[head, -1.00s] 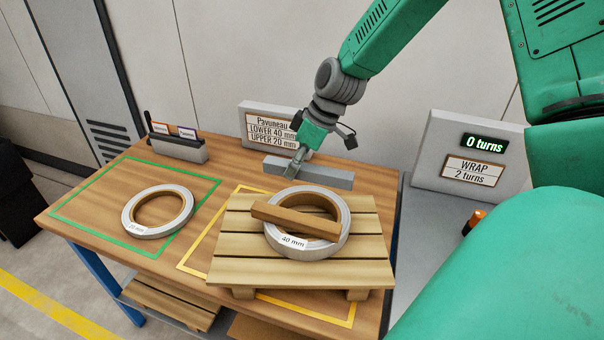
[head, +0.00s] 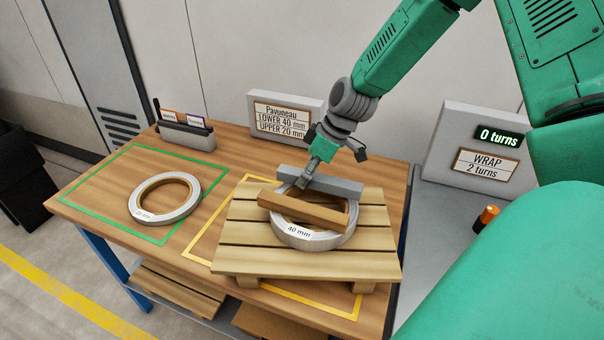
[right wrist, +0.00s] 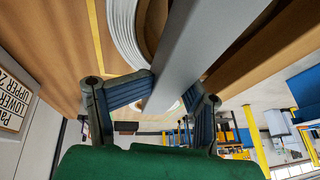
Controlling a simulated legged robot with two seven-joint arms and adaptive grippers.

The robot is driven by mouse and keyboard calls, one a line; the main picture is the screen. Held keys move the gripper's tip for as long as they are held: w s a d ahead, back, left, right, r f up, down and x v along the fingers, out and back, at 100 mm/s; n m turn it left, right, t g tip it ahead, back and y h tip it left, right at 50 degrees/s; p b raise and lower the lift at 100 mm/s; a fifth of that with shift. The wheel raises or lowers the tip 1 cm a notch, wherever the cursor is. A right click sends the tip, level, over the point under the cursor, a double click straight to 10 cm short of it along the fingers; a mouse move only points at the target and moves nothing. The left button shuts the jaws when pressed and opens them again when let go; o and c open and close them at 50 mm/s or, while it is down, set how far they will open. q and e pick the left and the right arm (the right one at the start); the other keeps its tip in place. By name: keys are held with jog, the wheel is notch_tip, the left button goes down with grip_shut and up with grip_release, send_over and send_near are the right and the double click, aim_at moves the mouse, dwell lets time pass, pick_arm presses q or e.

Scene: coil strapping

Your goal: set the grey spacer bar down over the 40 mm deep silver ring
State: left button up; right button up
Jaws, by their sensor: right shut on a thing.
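The grey spacer bar (head: 336,186) is held by my right gripper (head: 304,180), whose fingers are shut on it near its left part. The bar also fills the middle of the right wrist view (right wrist: 205,45), between the two fingers (right wrist: 172,98). The silver 40 mm ring (head: 310,239) lies flat on the wooden pallet (head: 240,232). A brown wooden bar (head: 305,211) lies across the ring. The grey bar appears just behind the brown bar, over the ring's far side; whether it touches the ring I cannot tell. My left gripper is not in view.
The 20 mm ring (head: 190,210) lies inside the green outline on the table's left. The counter panel (head: 480,150) and an orange-topped object (head: 486,217) are at the right.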

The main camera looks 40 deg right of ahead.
jog(key=shift+d+f, duration=0.55)
jog(key=shift+d, duration=0.35)
jog(key=o, duration=1)
jog(key=shift+d, duration=0.2)
jog(key=o, duration=0.5)
jog(key=shift+o, duration=0.2)
jog(key=shift+a+r, duration=0.2)
jog(key=shift+a, duration=0.5)
jog(key=shift+a+r, duration=0.25)
jog(key=shift+a, duration=0.3)
jog(key=shift+r, duration=0.35)
jog(key=d+r, duration=0.1)
jog(key=r, duration=0.1)
jog(key=s+d+r+p, duration=0.1)
jog(key=d+r, duration=0.2)
jog(key=shift+s+d+r+p, duration=0.1)
jog(key=shift+s+r+p, duration=0.2)
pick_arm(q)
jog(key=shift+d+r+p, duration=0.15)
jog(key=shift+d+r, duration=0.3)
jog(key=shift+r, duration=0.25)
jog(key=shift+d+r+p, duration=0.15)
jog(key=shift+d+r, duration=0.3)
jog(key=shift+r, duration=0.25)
pick_arm(e)
jog(key=shift+v, duration=2.75)
